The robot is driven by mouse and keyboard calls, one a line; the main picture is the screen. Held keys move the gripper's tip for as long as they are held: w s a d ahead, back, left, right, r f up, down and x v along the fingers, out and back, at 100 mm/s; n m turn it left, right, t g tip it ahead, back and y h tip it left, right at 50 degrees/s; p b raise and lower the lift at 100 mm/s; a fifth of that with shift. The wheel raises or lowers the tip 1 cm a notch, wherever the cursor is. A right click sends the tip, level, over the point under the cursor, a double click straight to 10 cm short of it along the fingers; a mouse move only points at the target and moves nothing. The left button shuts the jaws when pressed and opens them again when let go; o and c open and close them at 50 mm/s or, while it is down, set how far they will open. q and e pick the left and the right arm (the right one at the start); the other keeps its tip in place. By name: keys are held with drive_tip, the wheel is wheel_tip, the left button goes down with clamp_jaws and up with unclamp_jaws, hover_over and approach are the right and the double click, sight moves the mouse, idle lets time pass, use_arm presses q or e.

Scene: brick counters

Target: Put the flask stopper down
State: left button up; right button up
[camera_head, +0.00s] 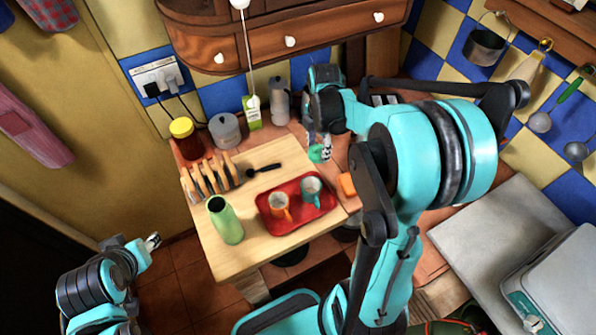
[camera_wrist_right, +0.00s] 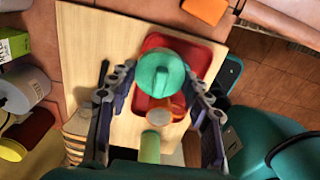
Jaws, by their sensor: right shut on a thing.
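My right gripper (camera_head: 319,148) is shut on the teal-green flask stopper (camera_head: 316,154) above the back right part of the wooden board. In the right wrist view the stopper (camera_wrist_right: 160,74) is round and large between the two fingers, and covers part of the red tray. The green flask (camera_head: 225,221) stands at the board's front left; its top also shows in the right wrist view (camera_wrist_right: 150,147). My left gripper (camera_head: 152,241) is low at the left, away from the board; its fingers are too small to judge.
A red tray (camera_head: 268,217) holds an orange mug (camera_head: 279,205) and a teal mug (camera_head: 311,190). A toast rack (camera_head: 209,181), a dark utensil (camera_head: 264,169) and an orange block (camera_head: 347,185) lie around it. Jars and a green carton (camera_head: 252,113) line the back. Bare wood (camera_head: 240,250) shows in front.

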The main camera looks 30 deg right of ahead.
drive_tip(key=d+f+b, duration=0.1)
drive_tip(key=d+f, duration=0.2)
drive_tip(key=d, duration=0.2)
drive_tip(key=shift+m, duration=0.3)
drive_tip(key=w+a+f+b, duration=0.1)
drive_tip(key=w+a+f, duration=0.1)
drive_tip(key=w, duration=0.1)
drive_tip(key=w+a+f+b, duration=0.1)
drive_tip(key=w+a+f, duration=0.1)
drive_tip(key=w, duration=0.2)
drive_tip(key=w+a+f, duration=0.2)
drive_tip(key=w+f, duration=0.1)
drive_tip(key=shift+w+b, duration=0.2)
drive_tip(key=shift+b, duration=0.2)
use_arm(q)
drive_tip(key=shift+f+b, duration=0.55)
drive_tip(key=shift+f, duration=2.4)
use_arm(e)
drive_tip(key=shift+f, duration=2.05)
use_arm(q)
drive_tip(key=shift+f, duration=0.1)
use_arm(e)
drive_tip(key=shift+f, duration=0.1)
drive_tip(key=o, duration=1)
drive_tip(key=shift+o, duration=0.2)
